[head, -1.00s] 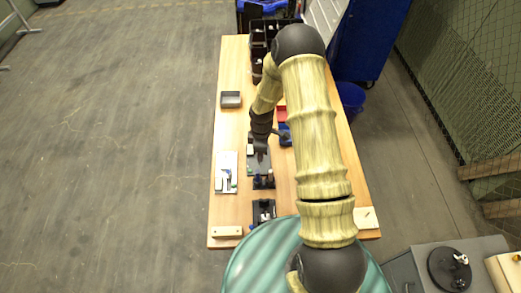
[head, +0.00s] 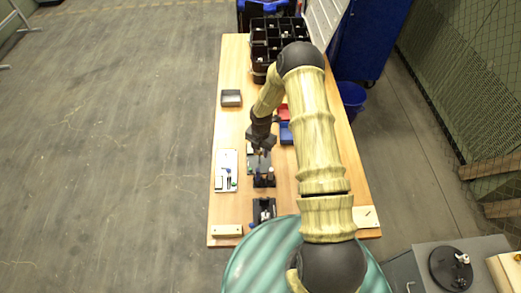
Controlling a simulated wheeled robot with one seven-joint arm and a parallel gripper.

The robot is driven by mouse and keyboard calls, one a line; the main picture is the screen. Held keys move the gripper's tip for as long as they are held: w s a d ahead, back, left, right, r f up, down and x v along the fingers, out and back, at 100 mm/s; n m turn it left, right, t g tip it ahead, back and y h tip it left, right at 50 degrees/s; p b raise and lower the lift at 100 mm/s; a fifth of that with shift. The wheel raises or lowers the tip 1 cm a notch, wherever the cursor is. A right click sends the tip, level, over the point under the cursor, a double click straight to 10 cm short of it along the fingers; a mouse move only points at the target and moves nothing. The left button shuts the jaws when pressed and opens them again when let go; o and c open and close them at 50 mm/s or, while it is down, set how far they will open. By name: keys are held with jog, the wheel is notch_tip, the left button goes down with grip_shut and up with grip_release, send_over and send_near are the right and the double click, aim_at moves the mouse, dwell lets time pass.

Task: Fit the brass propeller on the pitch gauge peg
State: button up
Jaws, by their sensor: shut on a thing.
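My gripper (head: 262,152) points down over the dark grey plate (head: 259,168) near the middle of the wooden table. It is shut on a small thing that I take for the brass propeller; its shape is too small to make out. A black stand with upright parts (head: 264,179) is just in front of the plate. A second black fixture (head: 264,211) lies nearer the table's front edge. I cannot tell which of them carries the pitch gauge peg.
A white board with small tools (head: 226,171) lies left of the plate. A grey tray (head: 231,98), a red bin (head: 282,112), a blue bin (head: 286,133) and a black divided organizer (head: 276,38) are further back. A wooden block (head: 227,231) sits front left.

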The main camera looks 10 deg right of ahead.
aim_at(261, 164)
jog(key=shift+f+b, duration=0.5)
jog(key=shift+f, duration=0.25)
jog(key=shift+f, duration=0.2)
dwell(0.6)
dwell(0.4)
jog(key=shift+f+b, duration=0.4)
jog(key=shift+b, duration=0.1)
jog(key=shift+f, duration=0.25)
jog(key=shift+f+b, duration=1.6)
jog(key=shift+f, duration=0.25)
dwell(0.6)
jog(key=o, duration=1.1)
